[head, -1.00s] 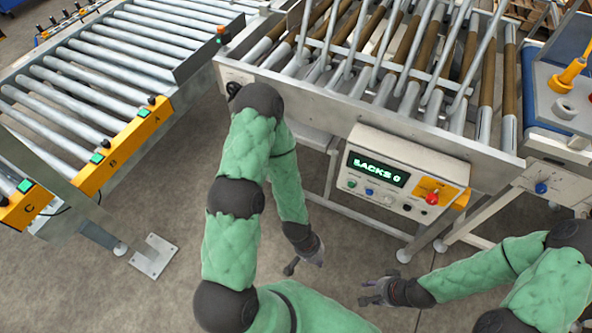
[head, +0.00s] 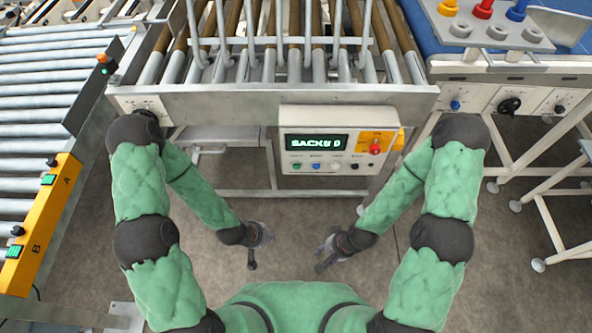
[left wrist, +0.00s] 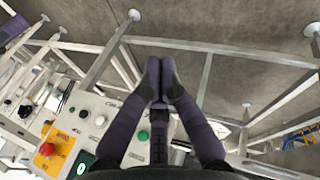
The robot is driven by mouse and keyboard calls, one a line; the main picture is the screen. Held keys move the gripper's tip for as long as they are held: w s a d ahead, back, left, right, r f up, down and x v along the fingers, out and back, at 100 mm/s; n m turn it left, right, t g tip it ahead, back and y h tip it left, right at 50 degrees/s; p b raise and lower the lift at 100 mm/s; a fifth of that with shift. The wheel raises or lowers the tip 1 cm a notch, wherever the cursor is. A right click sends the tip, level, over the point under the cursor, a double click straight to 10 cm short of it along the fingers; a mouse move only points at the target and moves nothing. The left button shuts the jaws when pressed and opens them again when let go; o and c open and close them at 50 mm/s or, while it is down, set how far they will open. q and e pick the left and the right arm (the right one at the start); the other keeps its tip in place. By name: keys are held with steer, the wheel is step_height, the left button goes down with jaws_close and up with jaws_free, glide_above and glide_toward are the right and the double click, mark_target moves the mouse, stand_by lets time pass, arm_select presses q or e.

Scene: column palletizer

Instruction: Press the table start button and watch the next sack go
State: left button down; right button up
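The control panel (head: 335,140) is on the front of the roller table, its display (head: 317,142) reading "SACKS 0". A green button (head: 297,166) is at its lower left, beside a blue button (head: 315,166); the button labels are too small to read. In the left wrist view the green button (left wrist: 143,135) shows just left of the fingers. My left gripper (head: 259,252) is empty, below and apart from the panel; its fingers look close together in the wrist view, but a finger stands apart in the head view. My right gripper (head: 322,257) is open and empty below the panel.
A red mushroom button (head: 375,147) on a yellow plate is at the panel's right. The roller table's steel front edge (head: 220,105) runs above both hands. An orange-edged conveyor (head: 42,215) is at left. A bench with knobs (head: 510,105) is at right. Floor below the panel is clear.

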mark_target(297, 167)
arm_select(q)
steer(key=w+d+r+n+t+h+b, duration=0.2)
steer(key=w+d+n+t+h+b, duration=0.4)
steer(key=w, duration=0.7)
steer(key=shift+w+d+r+n+t+b, duration=0.15)
steer(key=shift+d+r+n+t+b, duration=0.25)
steer(key=shift+d+t+b, duration=0.7)
steer(key=shift+d+f, duration=0.1)
steer(key=w+b, duration=0.1)
steer(key=w, duration=0.7)
steer(key=shift+w+b, duration=0.3)
steer(key=shift+w, duration=0.1)
steer(key=shift+w, duration=0.15)
steer(key=shift+w, duration=0.3)
